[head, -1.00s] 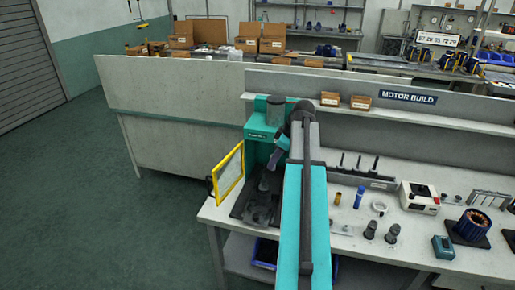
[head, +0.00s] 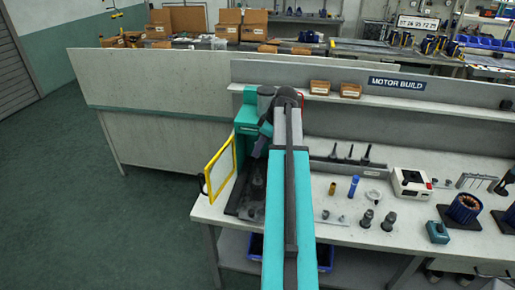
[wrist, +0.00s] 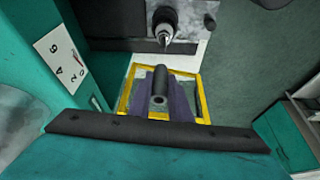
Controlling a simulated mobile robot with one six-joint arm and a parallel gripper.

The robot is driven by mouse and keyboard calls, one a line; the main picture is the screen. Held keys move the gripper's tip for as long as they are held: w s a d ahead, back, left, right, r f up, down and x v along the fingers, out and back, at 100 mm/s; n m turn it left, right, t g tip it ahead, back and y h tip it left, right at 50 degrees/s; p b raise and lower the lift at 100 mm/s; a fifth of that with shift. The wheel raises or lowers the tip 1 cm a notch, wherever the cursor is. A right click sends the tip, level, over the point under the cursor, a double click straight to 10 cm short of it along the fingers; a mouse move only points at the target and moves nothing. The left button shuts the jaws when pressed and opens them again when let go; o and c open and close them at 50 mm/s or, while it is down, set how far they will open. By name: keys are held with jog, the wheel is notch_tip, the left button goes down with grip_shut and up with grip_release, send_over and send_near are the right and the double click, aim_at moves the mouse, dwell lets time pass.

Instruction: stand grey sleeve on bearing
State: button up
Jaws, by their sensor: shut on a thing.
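My gripper (wrist: 166,104), with purple fingers, is shut on the grey sleeve (wrist: 160,84), a dark tube with its open end towards the wrist camera. In the head view my gripper (head: 261,143) is in front of the green press (head: 246,122), and the sleeve cannot be made out there. A dark upright part with a shiny tip (wrist: 165,33) stands on the press's dark bed in the wrist view, apart from the sleeve. The bearing is probably on this part, but I cannot tell it apart clearly.
A yellow-framed guard (head: 219,167) stands open at the press's left. On the bench (head: 345,232) to the right are a blue cylinder (head: 353,186), two dark grey fittings (head: 377,219), a white box (head: 411,184) and a wound stator (head: 463,208). My arm hides part of the bench.

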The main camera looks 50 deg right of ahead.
jog(key=shift+f+b, duration=0.95)
jog(key=shift+f, duration=1.1)
jog(key=shift+f+b, duration=1.85)
jog(key=shift+f, duration=1.05)
dwell(2.2)
jog(key=o, duration=1.1)
jog(key=shift+o, duration=0.2)
jog(key=shift+r, duration=0.1)
